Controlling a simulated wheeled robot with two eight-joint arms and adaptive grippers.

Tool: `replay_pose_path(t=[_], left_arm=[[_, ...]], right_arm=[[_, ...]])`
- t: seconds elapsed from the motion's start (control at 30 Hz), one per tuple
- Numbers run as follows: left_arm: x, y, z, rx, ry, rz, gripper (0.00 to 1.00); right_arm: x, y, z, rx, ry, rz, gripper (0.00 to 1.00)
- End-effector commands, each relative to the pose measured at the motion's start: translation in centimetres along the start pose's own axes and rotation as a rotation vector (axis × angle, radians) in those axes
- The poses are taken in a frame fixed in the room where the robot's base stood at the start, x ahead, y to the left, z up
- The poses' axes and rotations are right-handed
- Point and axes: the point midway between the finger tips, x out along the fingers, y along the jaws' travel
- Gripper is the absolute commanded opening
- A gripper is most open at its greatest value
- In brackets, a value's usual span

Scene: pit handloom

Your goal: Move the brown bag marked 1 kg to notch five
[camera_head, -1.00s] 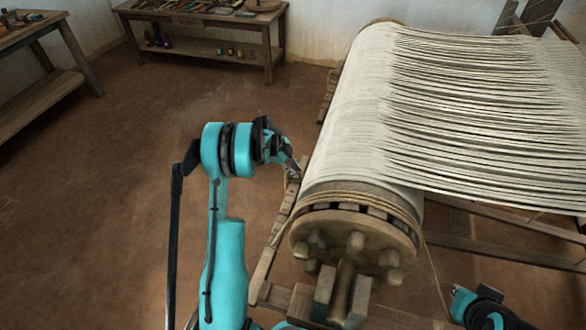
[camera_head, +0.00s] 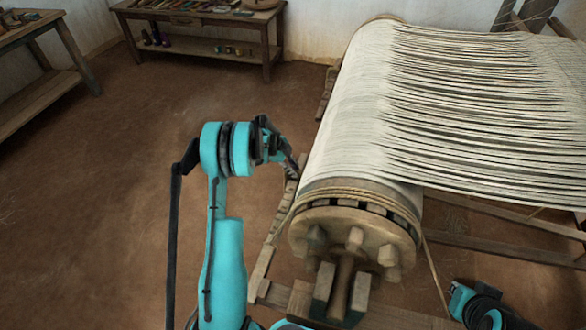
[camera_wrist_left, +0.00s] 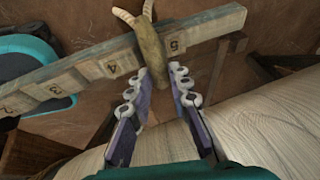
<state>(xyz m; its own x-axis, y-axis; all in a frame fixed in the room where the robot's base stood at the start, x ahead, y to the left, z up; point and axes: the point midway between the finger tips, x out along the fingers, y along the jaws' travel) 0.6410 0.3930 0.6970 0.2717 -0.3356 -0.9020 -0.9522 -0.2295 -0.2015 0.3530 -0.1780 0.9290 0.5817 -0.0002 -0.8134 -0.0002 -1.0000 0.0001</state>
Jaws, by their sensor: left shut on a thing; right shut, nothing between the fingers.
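In the left wrist view, the brown bag (camera_wrist_left: 153,62) has a narrow body and two pale, horn-like ends at its top. My left gripper (camera_wrist_left: 160,80) is shut on it, its purple fingers with pale rings on either side. The bag lies across the view of the notched wooden bar (camera_wrist_left: 88,72), between the numbers 4 and 5. Whether it touches the bar I cannot tell. The notch marked 5 (camera_wrist_left: 175,45) is just right of it. In the head view, my left gripper (camera_head: 290,160) is beside the roller; the bag's 1 kg mark is not readable.
The big warp roller (camera_head: 355,225) with pale threads stands right of my left gripper. Part of my right arm (camera_head: 480,305) shows at the lower right; its fingers are hard to make out. A bench (camera_head: 200,18) stands at the back. The floor to the left is clear.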

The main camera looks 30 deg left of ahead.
Motion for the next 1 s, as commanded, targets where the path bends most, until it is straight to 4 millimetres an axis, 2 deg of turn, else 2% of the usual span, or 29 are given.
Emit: replay_pose_path(t=[0.3, 0.33, 0.4, 0.77, 0.87, 1.0], left_arm=[[0.2, 0.1, 0.1, 0.001, -0.001, 0.003, 0.0], [0.2, 0.1, 0.1, 0.001, -0.001, 0.003, 0.27], [0.2, 0.1, 0.1, 0.001, -0.001, 0.003, 0.43], [-0.2, 0.1, 0.1, 0.0, -0.002, 0.002, 0.43], [-1.4, 0.1, 0.1, -0.002, -0.002, 0.001, 0.43], [-4.3, 0.1, 0.1, -0.001, -0.002, 0.001, 0.43]], right_arm=[[0.0, 0.0, 0.0, 0.0, 0.0, 0.0, 0.0], [0.0, 0.0, 0.0, 0.0, 0.0, 0.0, 0.0], [0.0, 0.0, 0.0, 0.0, 0.0, 0.0, 0.0], [0.0, 0.0, 0.0, 0.0, 0.0, 0.0, 0.0], [0.0, 0.0, 0.0, 0.0, 0.0, 0.0, 0.0], [0.0, 0.0, 0.0, 0.0, 0.0, 0.0, 0.0]])
